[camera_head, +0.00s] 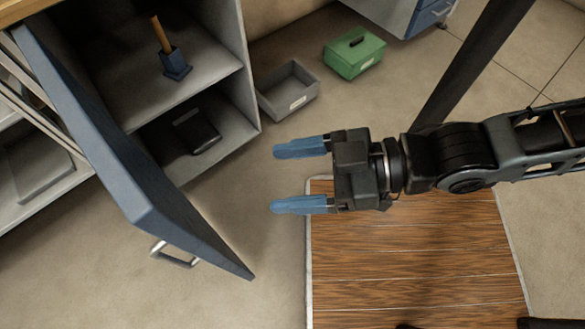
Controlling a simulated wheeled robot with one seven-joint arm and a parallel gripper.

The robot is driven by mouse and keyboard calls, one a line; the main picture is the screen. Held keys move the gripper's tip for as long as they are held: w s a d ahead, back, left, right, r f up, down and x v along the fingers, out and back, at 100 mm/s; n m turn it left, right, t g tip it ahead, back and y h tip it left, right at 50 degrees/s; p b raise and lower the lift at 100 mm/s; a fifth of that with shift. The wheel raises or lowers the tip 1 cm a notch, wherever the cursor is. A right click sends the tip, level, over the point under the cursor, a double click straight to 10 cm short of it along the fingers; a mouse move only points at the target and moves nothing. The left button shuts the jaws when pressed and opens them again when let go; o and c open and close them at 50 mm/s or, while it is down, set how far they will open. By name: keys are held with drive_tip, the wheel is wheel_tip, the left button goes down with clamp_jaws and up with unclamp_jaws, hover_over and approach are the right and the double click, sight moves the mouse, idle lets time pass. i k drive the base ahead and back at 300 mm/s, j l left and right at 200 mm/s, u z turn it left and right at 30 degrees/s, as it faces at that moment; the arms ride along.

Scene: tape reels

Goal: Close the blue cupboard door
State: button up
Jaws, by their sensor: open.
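The blue cupboard door (120,165) stands open at the left, swung out from the grey cupboard (248,80). Its silver handle (175,256) is on the outer face, near the lower end of the door in the picture. My gripper (272,178) is open and empty, with two blue fingers pointing left. It is right of the door and apart from it, on the side of the cupboard's open interior. The cupboard's upper left part is hidden behind the door.
A blue holder with a wooden handle (174,62) and a black box (196,130) stand on the cupboard shelves. A grey bin (289,93) and a green box (354,54) sit on the floor beyond. A wooden mat (420,265) lies below my arm.

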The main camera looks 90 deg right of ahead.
sight(150, 202)
drive_tip(key=j+z, duration=0.4)
drive_tip(key=j, duration=0.25)
drive_tip(key=j+z, duration=0.35)
drive_tip(key=j, duration=0.3)
drive_tip(key=k+j+z, duration=0.15)
drive_tip(key=j+z, duration=0.25)
drive_tip(key=j, duration=0.2)
drive_tip(key=k+j+u, duration=0.1)
drive_tip(key=j+u, duration=0.2)
drive_tip(key=j, duration=0.35)
drive_tip(key=j+u, duration=0.25)
drive_tip(key=j, duration=0.35)
